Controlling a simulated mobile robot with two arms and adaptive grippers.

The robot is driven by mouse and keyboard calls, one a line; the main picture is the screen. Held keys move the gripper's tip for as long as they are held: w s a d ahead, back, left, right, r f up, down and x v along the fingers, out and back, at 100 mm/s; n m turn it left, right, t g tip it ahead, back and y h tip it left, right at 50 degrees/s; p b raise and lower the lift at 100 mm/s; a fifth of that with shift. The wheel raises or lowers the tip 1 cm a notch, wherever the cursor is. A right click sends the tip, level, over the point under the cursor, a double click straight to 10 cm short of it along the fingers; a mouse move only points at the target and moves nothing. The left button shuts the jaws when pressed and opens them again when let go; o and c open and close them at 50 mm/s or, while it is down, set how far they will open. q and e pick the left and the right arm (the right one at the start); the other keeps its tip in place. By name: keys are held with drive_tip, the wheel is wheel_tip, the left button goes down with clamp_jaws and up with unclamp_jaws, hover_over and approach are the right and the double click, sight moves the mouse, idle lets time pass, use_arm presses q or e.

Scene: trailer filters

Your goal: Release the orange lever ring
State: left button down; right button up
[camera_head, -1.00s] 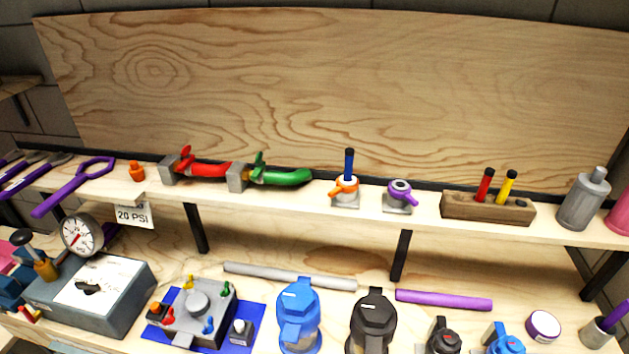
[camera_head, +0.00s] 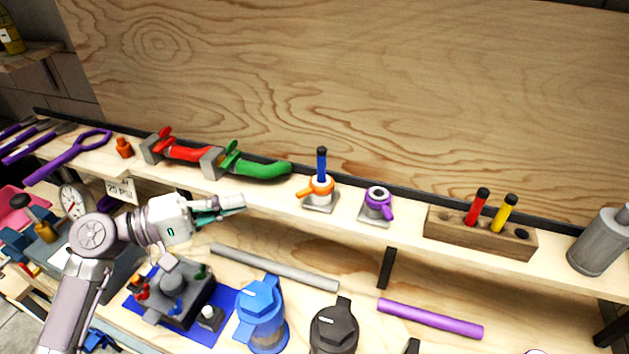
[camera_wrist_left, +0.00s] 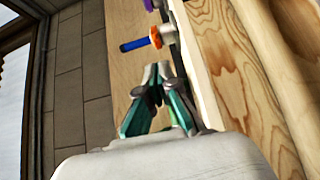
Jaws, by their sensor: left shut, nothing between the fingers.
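The orange lever ring (camera_head: 318,188) sits on a small metal base on the upper shelf, with a blue rod (camera_head: 322,163) standing upright through it. Its small lever points left. In the left wrist view the orange ring (camera_wrist_left: 156,37) and the blue rod (camera_wrist_left: 134,45) show beyond the fingertips. My left gripper (camera_head: 241,202) is shut and empty, in front of the shelf edge and left of the ring, pointing towards it and apart from it. The left gripper's fingertips (camera_wrist_left: 157,72) also show together in the wrist view. My right gripper is out of view.
A purple lever ring (camera_head: 378,203) stands right of the orange one. Green (camera_head: 257,167) and red (camera_head: 187,151) handled valves are to the left. A wooden block (camera_head: 476,233) holds red and yellow rods. Blue (camera_head: 262,318) and black canisters stand on the lower bench.

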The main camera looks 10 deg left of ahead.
sight(303, 193)
use_arm(q)
drive_tip(key=p+x, duration=0.1)
drive_tip(key=x, duration=0.1)
drive_tip(key=p+x, duration=0.2)
drive_tip(key=x, duration=0.1)
drive_tip(key=p+x, duration=0.1)
drive_tip(key=x, duration=0.2)
drive_tip(key=shift+w+d+r, duration=0.1)
drive_tip(key=shift+r, duration=0.2)
drive_tip(key=shift+w+d+f, duration=0.1)
drive_tip(key=shift+w+d, duration=0.05)
drive_tip(key=shift+d, duration=0.15)
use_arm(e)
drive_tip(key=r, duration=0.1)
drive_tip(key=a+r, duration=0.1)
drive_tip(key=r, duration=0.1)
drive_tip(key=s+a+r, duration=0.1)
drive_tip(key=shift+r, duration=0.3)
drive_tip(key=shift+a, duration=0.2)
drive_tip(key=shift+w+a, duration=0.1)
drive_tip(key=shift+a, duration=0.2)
